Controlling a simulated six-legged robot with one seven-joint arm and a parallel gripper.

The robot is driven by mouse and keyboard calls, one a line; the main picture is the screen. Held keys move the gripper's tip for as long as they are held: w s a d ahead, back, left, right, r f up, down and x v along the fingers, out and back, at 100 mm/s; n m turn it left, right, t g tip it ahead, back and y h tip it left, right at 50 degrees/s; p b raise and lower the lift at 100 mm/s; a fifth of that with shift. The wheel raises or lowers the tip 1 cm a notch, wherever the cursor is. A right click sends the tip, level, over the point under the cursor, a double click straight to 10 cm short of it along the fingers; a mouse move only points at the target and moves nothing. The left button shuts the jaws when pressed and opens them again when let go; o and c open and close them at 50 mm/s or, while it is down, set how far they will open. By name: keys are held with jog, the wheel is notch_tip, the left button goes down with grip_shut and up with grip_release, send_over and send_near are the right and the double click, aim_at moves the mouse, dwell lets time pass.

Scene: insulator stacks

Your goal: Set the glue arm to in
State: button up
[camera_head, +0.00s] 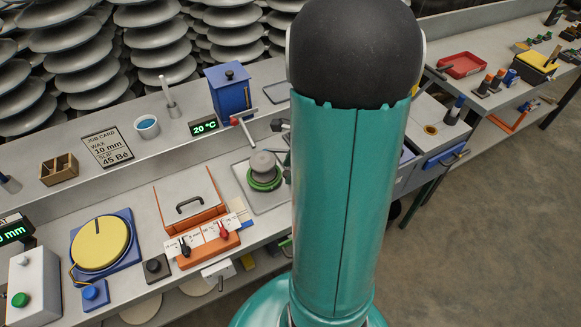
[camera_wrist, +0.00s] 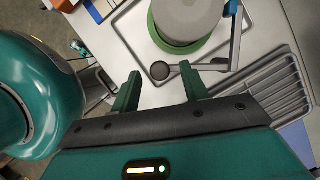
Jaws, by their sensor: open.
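In the wrist view a thin grey arm with a round black knob (camera_wrist: 160,71) lies beside a grey disc stack on a green ring (camera_wrist: 158,38). The arm runs right to a blue joint and an upright bar (camera_wrist: 236,38); I take this for the glue arm, though no label shows. My gripper (camera_wrist: 160,84) is open, its two green fingers apart, with the knob between and just beyond the tips in the picture. Contact cannot be told. In the head view the stack (camera_head: 263,170) shows, while my own arm hides the gripper and most of the glue arm.
A grey tray (camera_wrist: 122,22) lies under the stack, and a slotted grey tray (camera_wrist: 285,90) is at right. Open floor lies right.

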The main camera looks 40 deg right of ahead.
jog(key=shift+f, duration=0.15)
grip_shut()
jog(key=shift+s+d+n+g+y, duration=0.15)
jog(key=shift+s+d+n+g, duration=0.25)
jog(key=shift+d+n, duration=0.55)
jog(key=shift+s+d+n+g+y, duration=0.1)
jog(key=shift+s+d+n+g, duration=0.4)
jog(key=shift+n, duration=0.75)
jog(key=shift+s+d+n+g+y, duration=0.2)
jog(key=shift+s+d+n, duration=0.1)
jog(key=shift+d+n, duration=0.7)
grip_release()
